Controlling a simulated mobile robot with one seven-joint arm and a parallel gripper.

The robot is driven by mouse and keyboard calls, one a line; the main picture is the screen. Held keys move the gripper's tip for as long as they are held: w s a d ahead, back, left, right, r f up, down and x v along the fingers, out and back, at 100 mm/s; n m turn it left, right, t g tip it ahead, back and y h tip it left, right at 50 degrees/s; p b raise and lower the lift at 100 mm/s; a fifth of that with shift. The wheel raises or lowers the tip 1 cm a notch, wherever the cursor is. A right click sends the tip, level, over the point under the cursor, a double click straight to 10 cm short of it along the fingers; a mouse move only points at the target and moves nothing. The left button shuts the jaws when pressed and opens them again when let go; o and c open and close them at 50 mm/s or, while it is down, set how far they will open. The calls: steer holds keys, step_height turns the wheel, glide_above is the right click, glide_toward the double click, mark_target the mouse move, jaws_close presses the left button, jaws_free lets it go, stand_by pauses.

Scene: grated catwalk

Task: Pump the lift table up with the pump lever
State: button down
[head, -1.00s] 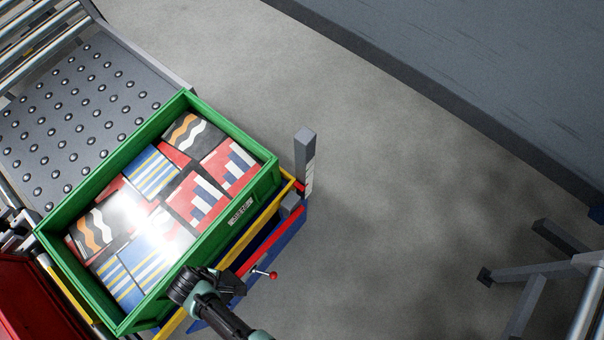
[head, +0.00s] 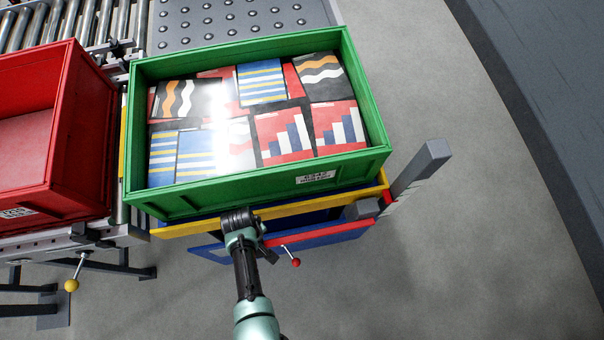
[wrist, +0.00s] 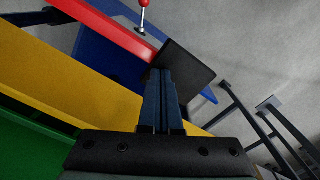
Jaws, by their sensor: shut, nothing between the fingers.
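The lift table has a yellow top frame (head: 290,209) and blue parts below it, and it carries a green crate (head: 250,193). A red bar (head: 320,234), which looks like the pump lever, runs along its near side. In the wrist view the red bar (wrist: 105,28) ends at a black plate (wrist: 186,68). My gripper (wrist: 160,78) is shut and empty, its fingertips overlapping the plate in that view; I cannot tell whether they touch. In the head view my wrist is at the crate's near wall and hides the fingers. A small red-knobbed lever (head: 295,262) sticks out beside the bar.
The green crate holds several patterned boxes (head: 283,135). A red crate (head: 55,180) stands on the conveyor at left, with a yellow-knobbed lever (head: 71,284) below. A grey post (head: 420,170) with marks rises at the table's right. The floor (head: 480,260) at right is clear.

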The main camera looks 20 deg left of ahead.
step_height(320, 180, down, 8)
steer(key=s+f+b, duration=0.1)
steer(key=b, duration=0.5)
step_height(320, 180, up, 24)
steer(key=p, duration=2.2)
steer(key=shift+w, duration=0.15)
step_height(320, 180, down, 24)
steer(key=b, duration=2.2)
step_height(320, 180, up, 24)
steer(key=p, duration=2.2)
steer(key=shift+p, duration=0.4)
step_height(320, 180, up, 5)
steer(key=p, duration=0.5)
steer(key=shift+r, duration=0.1)
